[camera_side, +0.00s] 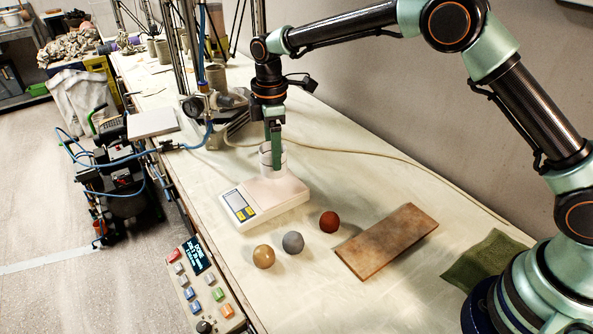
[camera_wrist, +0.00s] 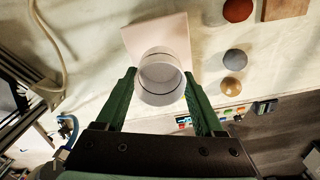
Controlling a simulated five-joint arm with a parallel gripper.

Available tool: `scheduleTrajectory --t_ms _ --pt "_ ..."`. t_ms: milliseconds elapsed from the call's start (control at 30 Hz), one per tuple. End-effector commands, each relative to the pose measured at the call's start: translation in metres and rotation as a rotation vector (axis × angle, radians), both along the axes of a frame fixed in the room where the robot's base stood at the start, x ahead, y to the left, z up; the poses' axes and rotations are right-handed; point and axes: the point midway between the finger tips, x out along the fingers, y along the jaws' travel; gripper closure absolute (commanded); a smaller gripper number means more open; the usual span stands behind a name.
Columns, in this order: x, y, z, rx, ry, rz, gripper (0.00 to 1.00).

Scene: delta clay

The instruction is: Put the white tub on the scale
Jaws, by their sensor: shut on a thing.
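The white tub (camera_side: 265,158) is upright, open at the top, and appears empty in the wrist view (camera_wrist: 161,75). My gripper (camera_side: 275,160) points down and is shut on the tub, with one green finger on each side of it in the wrist view (camera_wrist: 160,92). The tub overlaps the plate's far edge in the side view. I cannot tell whether its base touches the plate.
A tan ball (camera_side: 263,257), a grey ball (camera_side: 293,242) and a red-brown ball (camera_side: 330,222) lie in front of the scale. A brown board (camera_side: 388,241) and a green cloth (camera_side: 490,262) lie to the right. A button panel (camera_side: 207,285) is at the table's near edge. A cable runs behind.

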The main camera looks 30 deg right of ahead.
Motion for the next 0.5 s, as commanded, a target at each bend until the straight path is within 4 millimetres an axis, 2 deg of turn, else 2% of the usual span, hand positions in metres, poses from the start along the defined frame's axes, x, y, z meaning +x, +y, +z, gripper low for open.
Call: scheduleTrajectory --t_ms 300,500 --pt "-0.001 0.000 -0.039 -0.001 0.003 0.000 0.83" --pt "0.000 0.000 -0.040 0.000 0.001 0.000 0.83"
